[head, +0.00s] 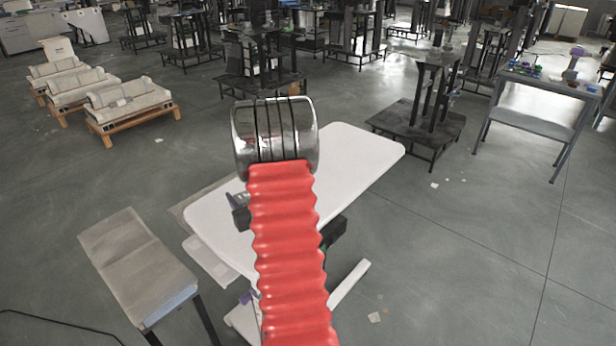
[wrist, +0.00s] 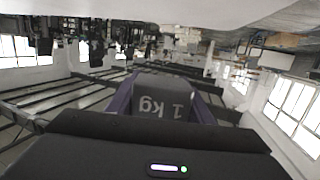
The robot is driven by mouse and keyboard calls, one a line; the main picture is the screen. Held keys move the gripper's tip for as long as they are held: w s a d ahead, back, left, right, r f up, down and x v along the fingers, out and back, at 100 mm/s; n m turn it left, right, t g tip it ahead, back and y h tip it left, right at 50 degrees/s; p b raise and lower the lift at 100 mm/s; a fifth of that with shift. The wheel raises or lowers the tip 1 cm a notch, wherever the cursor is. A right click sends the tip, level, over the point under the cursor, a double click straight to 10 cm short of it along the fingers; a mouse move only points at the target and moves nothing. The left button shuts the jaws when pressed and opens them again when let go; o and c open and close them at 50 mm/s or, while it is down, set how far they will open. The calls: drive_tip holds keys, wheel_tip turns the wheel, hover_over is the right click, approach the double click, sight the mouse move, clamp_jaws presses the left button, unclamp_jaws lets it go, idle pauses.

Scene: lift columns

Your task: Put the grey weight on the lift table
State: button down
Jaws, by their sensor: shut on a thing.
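The grey weight (wrist: 165,103), marked "1 kg", is between the purple fingers of my gripper (wrist: 164,88) in the wrist view. The marking appears upside down there, as does the room. My gripper is shut on the weight. The lift table (head: 350,165) has a white rounded top in the middle of the head view, partly hidden by my red arm. A pale surface crosses the top of the wrist view, apart from the weight in the picture. In the head view my arm hides most of the gripper, and I cannot tell the weight's height above the table.
A beige-topped bench (head: 135,262) stands at the lower left, close to the lift table. A grey side table (head: 530,100) with small items is at the right. Low wooden pallets with wrapped loads (head: 128,105) are at the back left. The floor at the right is mostly clear.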

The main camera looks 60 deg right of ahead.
drive_tip(key=s+d+m+h, duration=0.1)
drive_tip(key=s+d, duration=0.4)
drive_tip(key=s, duration=0.1)
drive_tip(key=shift+d+g, duration=0.4)
drive_tip(key=shift+f, duration=0.1)
drive_tip(key=shift+f, duration=2.9)
drive_tip(key=shift+f, duration=2.1)
drive_tip(key=c, duration=0.9)
unclamp_jaws()
drive_tip(key=shift+s+f, duration=0.1)
drive_tip(key=shift+f, duration=0.1)
